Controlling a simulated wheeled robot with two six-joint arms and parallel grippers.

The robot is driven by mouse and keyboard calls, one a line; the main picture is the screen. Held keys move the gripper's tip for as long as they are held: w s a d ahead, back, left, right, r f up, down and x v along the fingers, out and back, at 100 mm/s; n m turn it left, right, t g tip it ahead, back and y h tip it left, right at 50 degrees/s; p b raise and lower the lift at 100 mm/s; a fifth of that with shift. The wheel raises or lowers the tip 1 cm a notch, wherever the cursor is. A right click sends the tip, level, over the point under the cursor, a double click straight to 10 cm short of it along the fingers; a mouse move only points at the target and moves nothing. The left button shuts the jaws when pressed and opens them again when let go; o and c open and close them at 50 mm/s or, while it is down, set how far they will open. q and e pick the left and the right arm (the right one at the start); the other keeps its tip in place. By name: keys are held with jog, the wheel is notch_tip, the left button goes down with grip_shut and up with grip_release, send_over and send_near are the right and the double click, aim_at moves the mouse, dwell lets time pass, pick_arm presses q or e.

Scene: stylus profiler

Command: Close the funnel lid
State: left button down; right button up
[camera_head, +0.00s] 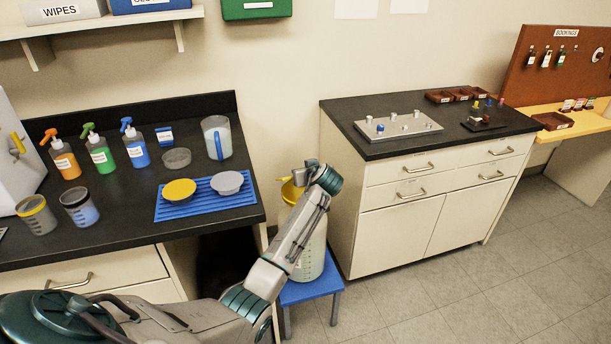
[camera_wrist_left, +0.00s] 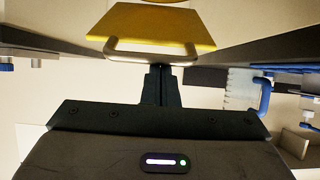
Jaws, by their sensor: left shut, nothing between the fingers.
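The yellow funnel (camera_head: 290,190) sits on a pale, translucent container (camera_head: 312,255) between the two counters. My left arm covers much of both in the head view. In the left wrist view a flat yellow lid (camera_wrist_left: 150,22) with a pale wire handle (camera_wrist_left: 150,53) fills the top middle. My left gripper (camera_wrist_left: 160,78) is shut and empty, its fingertips close below the handle in that picture. I cannot tell whether they touch it. In the head view my left wrist is beside the funnel, and the lid's angle is hard to judge there.
The container stands on a blue stool (camera_head: 306,291). The left counter (camera_head: 115,178) holds spray bottles, cups, a jug (camera_head: 217,138) and a blue mat (camera_head: 205,206) with two bowls. The right cabinet (camera_head: 400,215) stands close to the container. Floor (camera_head: 470,270) in front of it is free.

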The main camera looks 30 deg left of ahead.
notch_tip(320, 180, down, 5)
jog(key=d+b, duration=0.2)
jog(key=b, duration=0.3)
jog(key=w+r+b, duration=0.4)
jog(key=w, duration=0.6)
jog(key=w+a+r+t+b, duration=0.15)
jog(key=w+r+b, duration=0.25)
jog(key=r, duration=0.6)
jog(key=w+a+r+b, duration=0.25)
jog(key=w+r, duration=0.25)
jog(key=r, duration=0.5)
notch_tip(320, 180, up, 10)
jog(key=s+t+b, duration=0.1)
jog(key=s+b, duration=0.1)
jog(key=b, duration=0.2)
pick_arm(q)
jog(key=s+d+f+t+y+b, duration=0.1)
jog(key=d+f+y+b, duration=0.1)
jog(key=f, duration=0.4)
jog(key=s+d+f+t+y+b, duration=0.2)
jog(key=f+b, duration=0.1)
jog(key=f, duration=0.3)
jog(key=shift+s+f+t+y+b, duration=0.2)
jog(key=shift+f+t+y+b, duration=0.1)
pick_arm(e)
jog(key=w+a+f+t+y, duration=0.2)
jog(key=w+a+f+t, duration=0.2)
jog(key=t, duration=0.1)
jog(key=shift+a, duration=0.25)
